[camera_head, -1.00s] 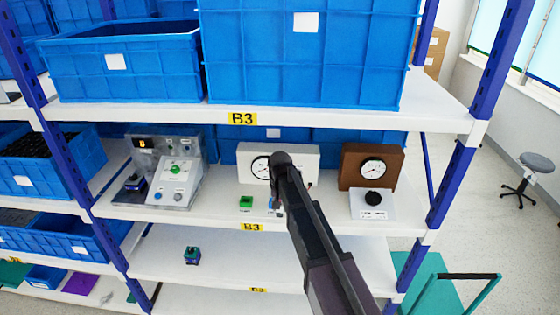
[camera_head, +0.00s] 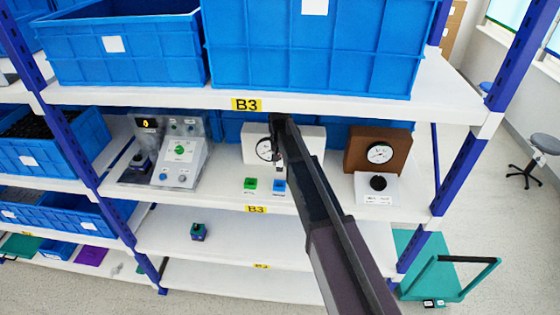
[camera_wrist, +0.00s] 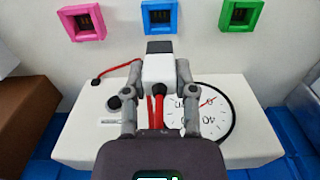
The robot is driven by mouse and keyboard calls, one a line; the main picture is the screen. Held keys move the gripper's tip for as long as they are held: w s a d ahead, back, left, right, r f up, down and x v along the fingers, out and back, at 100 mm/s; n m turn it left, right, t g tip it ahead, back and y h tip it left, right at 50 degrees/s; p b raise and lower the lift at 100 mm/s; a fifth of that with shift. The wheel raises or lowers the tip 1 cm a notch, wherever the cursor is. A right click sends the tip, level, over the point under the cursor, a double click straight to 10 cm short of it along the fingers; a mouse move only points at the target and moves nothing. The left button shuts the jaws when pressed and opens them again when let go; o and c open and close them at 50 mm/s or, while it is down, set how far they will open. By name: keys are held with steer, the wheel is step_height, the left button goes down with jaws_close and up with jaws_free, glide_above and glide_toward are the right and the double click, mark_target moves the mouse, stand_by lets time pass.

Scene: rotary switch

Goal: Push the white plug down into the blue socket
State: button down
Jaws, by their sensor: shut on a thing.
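My gripper (camera_wrist: 158,74) is shut on the white plug (camera_wrist: 157,66), with one finger on each side of it. The plug has a dark tip, and a red cable runs from its other end. The blue socket (camera_wrist: 160,16) lies straight beyond the plug's tip in the wrist view, with a visible gap between them. In the head view the blue socket (camera_head: 279,186) sits on the middle shelf, and my gripper (camera_head: 279,160) is above it. The plug is too small to make out clearly there.
A pink socket (camera_wrist: 82,22) and a green socket (camera_wrist: 240,14) flank the blue one. A white box with a dial (camera_wrist: 210,110) stands close behind my gripper. A brown gauge box (camera_head: 378,150) and a grey control panel (camera_head: 172,160) stand further off. The upper shelf (camera_head: 150,95) overhangs.

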mark_target(279, 170)
steer(key=shift+s, duration=0.1)
steer(key=shift+s+f+b, duration=0.1)
steer(key=shift+f+b, duration=0.1)
steer(key=shift+b, duration=0.1)
steer(key=shift+f+b, duration=2.6)
steer(key=shift+f, duration=0.05)
steer(key=shift+f+b, duration=1.65)
steer(key=shift+b, duration=0.05)
stand_by(0.4)
steer(key=shift+c, duration=1.7)
jaws_free()
steer(key=shift+r, duration=0.25)
